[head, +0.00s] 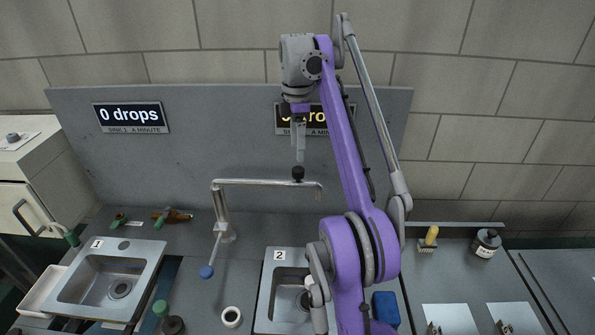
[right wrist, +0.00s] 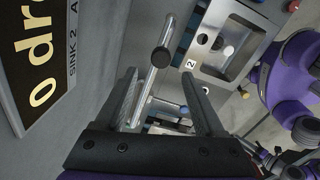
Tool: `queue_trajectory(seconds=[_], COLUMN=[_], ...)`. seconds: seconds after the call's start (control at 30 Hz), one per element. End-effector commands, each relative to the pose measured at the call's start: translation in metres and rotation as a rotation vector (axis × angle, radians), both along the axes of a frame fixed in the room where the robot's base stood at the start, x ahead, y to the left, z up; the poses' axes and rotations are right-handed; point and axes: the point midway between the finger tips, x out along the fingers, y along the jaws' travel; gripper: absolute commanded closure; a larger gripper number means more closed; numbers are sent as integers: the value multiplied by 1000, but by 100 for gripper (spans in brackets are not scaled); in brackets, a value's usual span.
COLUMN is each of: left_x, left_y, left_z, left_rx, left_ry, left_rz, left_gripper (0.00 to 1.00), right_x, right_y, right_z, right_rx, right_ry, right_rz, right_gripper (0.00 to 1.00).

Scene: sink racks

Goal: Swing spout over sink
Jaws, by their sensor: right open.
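The metal spout (head: 258,182) runs to the right from its post (head: 222,210) between the two sinks, with a dark round knob (head: 298,174) near its outer end. The spout (right wrist: 155,90) and knob (right wrist: 160,57) also show in the right wrist view, lined up between the fingers. Sink 2 (head: 268,300) is partly hidden by my right arm; in the right wrist view, sink 2 (right wrist: 205,62) lies right of the spout's end. My right gripper (head: 299,160) is open, pointing down just above the knob; contact cannot be told. My left gripper is not in view.
Sink 1 (head: 70,285) is at the left. A lever with a blue ball (head: 206,271) hangs in front of the post. The back panel (head: 230,130) carries a "0 drops" sign (head: 131,117) and a yellow-lettered sign (head: 285,118) behind my gripper. A white ring (head: 231,317) lies between the sinks.

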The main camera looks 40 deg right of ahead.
Motion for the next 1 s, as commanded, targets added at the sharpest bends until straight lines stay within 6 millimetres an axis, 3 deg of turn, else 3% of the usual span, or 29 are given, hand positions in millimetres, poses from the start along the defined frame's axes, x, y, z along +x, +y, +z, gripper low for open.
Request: queue_trajectory(seconds=[0.03,0.3,0.5,0.8,0.87,1.0], left_x=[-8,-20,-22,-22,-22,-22], left_y=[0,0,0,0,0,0], left_z=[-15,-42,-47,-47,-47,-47], left_rx=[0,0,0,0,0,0], left_ry=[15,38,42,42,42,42], left_rz=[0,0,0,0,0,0], left_gripper=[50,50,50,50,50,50], right_x=[-2,-2,-1,-1,-1,-1], right_y=[0,0,0,0,0,0], right_z=[-20,-67,-81,-82,-82,-82], right_rx=[0,-1,-1,-1,-1,-1], right_ry=[9,5,2,0,0,0], right_rz=[0,0,-1,-1,-1,-1], right_gripper=[29,29,29,29,36,61])
